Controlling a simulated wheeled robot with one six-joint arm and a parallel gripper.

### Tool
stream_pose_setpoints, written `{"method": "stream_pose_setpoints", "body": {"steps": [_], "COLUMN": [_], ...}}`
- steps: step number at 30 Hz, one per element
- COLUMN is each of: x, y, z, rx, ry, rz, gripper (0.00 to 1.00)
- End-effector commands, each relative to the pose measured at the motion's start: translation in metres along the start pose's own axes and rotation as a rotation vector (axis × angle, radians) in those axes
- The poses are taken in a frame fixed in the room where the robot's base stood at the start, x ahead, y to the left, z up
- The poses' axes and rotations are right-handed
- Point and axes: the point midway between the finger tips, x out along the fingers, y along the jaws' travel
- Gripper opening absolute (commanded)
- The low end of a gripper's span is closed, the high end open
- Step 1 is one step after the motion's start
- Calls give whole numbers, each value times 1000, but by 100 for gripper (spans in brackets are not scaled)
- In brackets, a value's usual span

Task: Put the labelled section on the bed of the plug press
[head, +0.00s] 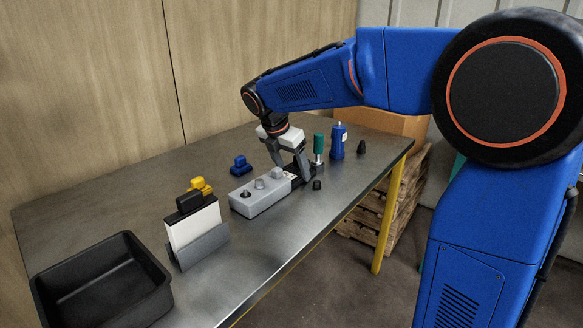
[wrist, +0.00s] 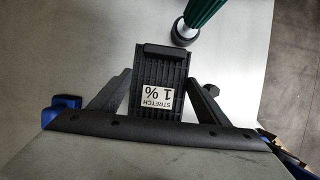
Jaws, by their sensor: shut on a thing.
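The labelled section (wrist: 160,70) is a dark ribbed piece with a white label reading "STRETCH 1 %", seen upside down in the wrist view. My gripper (wrist: 163,92) is shut on it, with a finger along each side. In the head view my gripper (head: 289,170) is low over the table at the right end of a grey block (head: 258,204). The block has several round parts on top. The fingers partly hide the section there, and I cannot tell whether it touches the table. I cannot tell for sure which thing is the plug press.
A green-handled tool (head: 319,145) and a blue cylinder (head: 338,141) stand just behind the gripper. Small black parts (head: 361,147) are nearby. A blue piece (head: 240,165), a yellow piece (head: 200,185), a white card in a grey holder (head: 200,248) and a black bin (head: 128,288) lie leftward.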

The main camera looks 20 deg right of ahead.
Motion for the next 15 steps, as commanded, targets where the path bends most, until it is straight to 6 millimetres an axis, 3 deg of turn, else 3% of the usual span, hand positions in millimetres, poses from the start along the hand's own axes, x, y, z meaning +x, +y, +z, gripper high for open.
{"method": "stream_pose_setpoints", "body": {"steps": [6,7,9,15], "x": [2,2,2,2], "y": [0,0,0,0], "z": [-1,-1,-1,-1], "rx": [0,0,0,0], "ry": [0,0,0,0], "rz": [0,0,0,1], "gripper": [45,72,89,89]}}
